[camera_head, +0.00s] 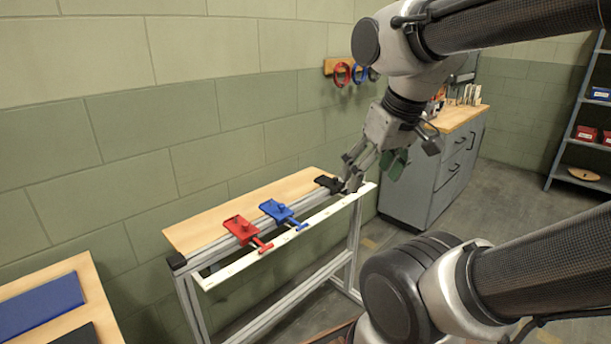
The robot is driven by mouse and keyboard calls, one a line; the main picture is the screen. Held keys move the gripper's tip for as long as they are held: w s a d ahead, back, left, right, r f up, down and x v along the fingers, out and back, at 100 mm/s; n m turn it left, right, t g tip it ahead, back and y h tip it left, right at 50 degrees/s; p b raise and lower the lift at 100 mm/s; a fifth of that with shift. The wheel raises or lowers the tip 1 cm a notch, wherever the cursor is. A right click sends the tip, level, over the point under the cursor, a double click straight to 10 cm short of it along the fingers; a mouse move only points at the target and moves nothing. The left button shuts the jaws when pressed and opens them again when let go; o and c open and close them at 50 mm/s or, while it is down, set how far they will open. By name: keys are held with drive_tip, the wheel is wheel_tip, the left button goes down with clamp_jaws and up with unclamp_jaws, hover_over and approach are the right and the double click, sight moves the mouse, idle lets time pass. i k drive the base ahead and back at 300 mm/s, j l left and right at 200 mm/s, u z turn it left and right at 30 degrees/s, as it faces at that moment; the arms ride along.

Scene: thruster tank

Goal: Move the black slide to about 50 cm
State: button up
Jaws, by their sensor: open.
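The black slide (325,182) sits near the right end of the rail on a narrow wood-topped bench. My gripper (352,183) is at its right side, partly in front of it, and the fingers hide some of the slide. The gripper is open; I cannot tell whether it touches the slide. A blue slide (279,211) and a red slide (241,229) sit farther left on the same rail. A white scale strip (285,239) runs along the bench front; its marks are too small to read.
A grey cabinet (424,182) with a wooden top stands behind my gripper. Red and blue rings (351,73) hang on the wall. A table with a blue mat (38,305) is at lower left. Shelves (583,122) stand at far right. The rail is clear between the black and blue slides.

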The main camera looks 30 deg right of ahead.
sight(334, 185)
drive_tip(key=i+l, duration=0.85)
drive_tip(key=l+z, duration=0.05)
drive_tip(key=l, duration=0.05)
